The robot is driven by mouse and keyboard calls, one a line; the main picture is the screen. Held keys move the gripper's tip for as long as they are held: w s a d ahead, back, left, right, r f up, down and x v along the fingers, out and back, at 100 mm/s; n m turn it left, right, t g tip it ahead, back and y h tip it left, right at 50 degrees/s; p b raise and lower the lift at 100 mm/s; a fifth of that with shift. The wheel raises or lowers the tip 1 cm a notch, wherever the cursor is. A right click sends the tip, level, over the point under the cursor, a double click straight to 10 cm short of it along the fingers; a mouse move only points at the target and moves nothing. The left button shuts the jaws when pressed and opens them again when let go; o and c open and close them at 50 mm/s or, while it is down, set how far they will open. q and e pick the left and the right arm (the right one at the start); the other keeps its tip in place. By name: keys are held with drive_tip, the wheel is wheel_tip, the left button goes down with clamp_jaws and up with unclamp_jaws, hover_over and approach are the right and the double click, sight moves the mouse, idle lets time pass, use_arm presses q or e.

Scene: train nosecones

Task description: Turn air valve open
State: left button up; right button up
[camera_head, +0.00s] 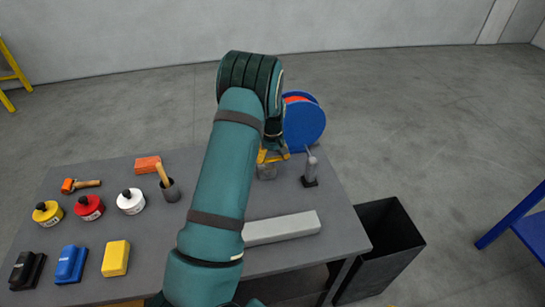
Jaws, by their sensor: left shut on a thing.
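The air valve (266,172) is a small grey body with a yellow handle (272,155), near the back right of the grey table. My left arm reaches over the table from the bottom of the head view and hides part of the valve. My left gripper (273,143) is at the yellow handle, mostly hidden behind my wrist, and is shut on it. The handle's exact angle is hard to tell. My right gripper is not in view.
A blue reel (304,125) stands behind the valve, and a grey pointed tool (310,171) stands close on its right. A long grey bar (283,228) lies in front. A black bin (392,245) stands off the right edge.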

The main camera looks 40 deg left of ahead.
sight(272, 158)
use_arm(q)
drive_tip(key=o, duration=1.2)
drive_tip(key=shift+f, duration=0.15)
wheel_tip(272, 158, up, 12)
drive_tip(key=shift+r, duration=0.1)
